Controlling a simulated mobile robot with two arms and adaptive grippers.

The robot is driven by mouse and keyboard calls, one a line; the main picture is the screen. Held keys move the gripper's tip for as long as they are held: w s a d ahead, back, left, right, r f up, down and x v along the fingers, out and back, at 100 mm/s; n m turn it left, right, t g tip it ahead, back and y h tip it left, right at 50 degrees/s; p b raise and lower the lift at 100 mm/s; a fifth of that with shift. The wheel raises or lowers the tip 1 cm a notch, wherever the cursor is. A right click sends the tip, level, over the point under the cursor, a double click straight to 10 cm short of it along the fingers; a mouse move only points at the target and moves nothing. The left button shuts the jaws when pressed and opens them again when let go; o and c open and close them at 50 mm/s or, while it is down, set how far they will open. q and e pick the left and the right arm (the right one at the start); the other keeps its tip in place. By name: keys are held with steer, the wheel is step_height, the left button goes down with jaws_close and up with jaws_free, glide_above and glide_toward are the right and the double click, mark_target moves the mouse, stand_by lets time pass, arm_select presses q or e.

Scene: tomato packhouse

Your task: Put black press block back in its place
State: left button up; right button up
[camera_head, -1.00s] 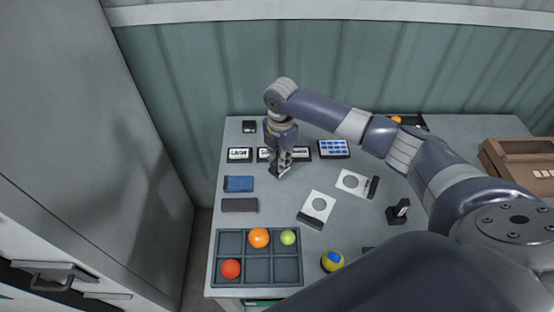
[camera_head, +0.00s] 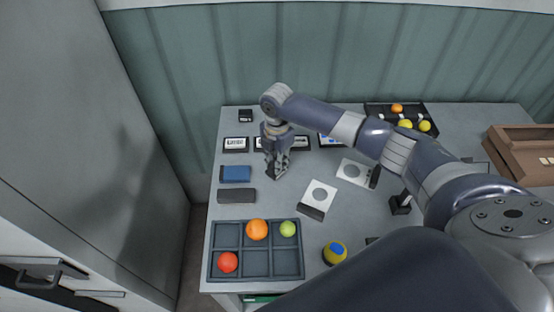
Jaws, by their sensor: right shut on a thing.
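My right gripper (camera_head: 276,172) reaches down over the back left part of the grey table, in front of the row of small label signs. It is shut on a small dark thing, mostly hidden by the fingers; it looks like the black press block (camera_head: 270,173), held at or just above the tabletop. I cannot tell whether it touches the table. A blue block (camera_head: 235,174) and a dark grey block (camera_head: 237,196) lie to its left. My left gripper is not in view.
A tray (camera_head: 257,277) with several tomatoes stands at the front left. White cards with round marks (camera_head: 318,194) (camera_head: 351,172) lie to the right. A black tray (camera_head: 433,123) and a wooden box (camera_head: 505,150) stand at the right.

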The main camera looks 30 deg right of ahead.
steer(key=shift+f, duration=0.4)
stand_by(0.4)
steer(key=o, duration=1)
steer(key=shift+c, duration=0.2)
steer(key=c, duration=0.3)
steer(key=shift+r, duration=0.1)
step_height(320, 180, up, 7)
steer(key=p, duration=0.7)
